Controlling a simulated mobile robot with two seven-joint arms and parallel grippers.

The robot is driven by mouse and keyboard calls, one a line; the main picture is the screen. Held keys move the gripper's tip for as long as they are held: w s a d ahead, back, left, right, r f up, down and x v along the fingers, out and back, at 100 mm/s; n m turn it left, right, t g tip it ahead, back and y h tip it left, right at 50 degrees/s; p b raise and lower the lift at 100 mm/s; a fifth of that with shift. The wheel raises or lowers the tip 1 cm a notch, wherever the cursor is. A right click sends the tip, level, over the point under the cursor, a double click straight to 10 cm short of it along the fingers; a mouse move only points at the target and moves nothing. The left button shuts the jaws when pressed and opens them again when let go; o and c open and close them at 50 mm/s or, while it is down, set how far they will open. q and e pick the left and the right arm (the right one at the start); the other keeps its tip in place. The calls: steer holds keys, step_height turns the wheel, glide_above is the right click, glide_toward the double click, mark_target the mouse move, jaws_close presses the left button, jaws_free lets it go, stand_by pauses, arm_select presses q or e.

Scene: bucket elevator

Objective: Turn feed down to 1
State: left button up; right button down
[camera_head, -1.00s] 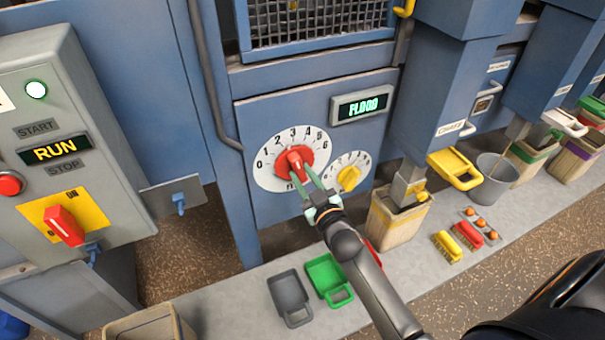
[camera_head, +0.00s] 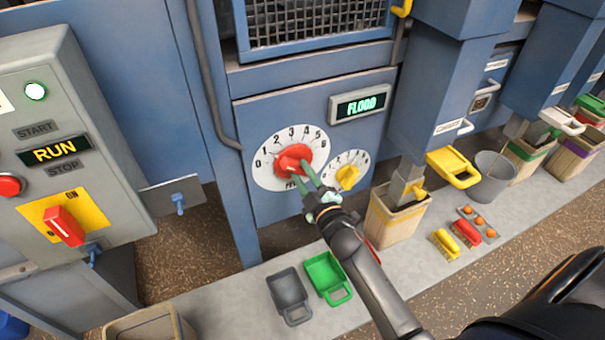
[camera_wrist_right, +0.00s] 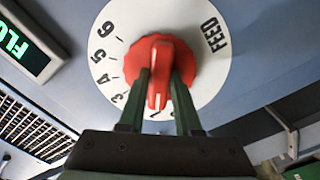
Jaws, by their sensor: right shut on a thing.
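The red feed knob (camera_head: 291,158) sits on a white dial (camera_head: 262,177) numbered from 0 to 6, on a blue panel. My right gripper (camera_head: 303,172) comes from the lower right, its two green fingers shut on the knob's raised grip. In the right wrist view, the fingers (camera_wrist_right: 158,90) stand on either side of the red grip (camera_wrist_right: 158,65), which points roughly toward the low numbers near 2. The exact setting is partly hidden by the fingers. A display (camera_head: 360,104) above right reads FLOOD in green. My left gripper is not in view.
A smaller dial with a yellow knob (camera_head: 348,177) is just right of the feed dial. A control box (camera_head: 40,120) at left shows RUN and a lit green lamp. Grey (camera_head: 287,291) and green (camera_head: 326,275) scoops lie below; a wooden bin (camera_head: 396,222) stands to the right.

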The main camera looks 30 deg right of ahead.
stand_by(0.4)
steer(key=c, duration=0.6)
jaws_free()
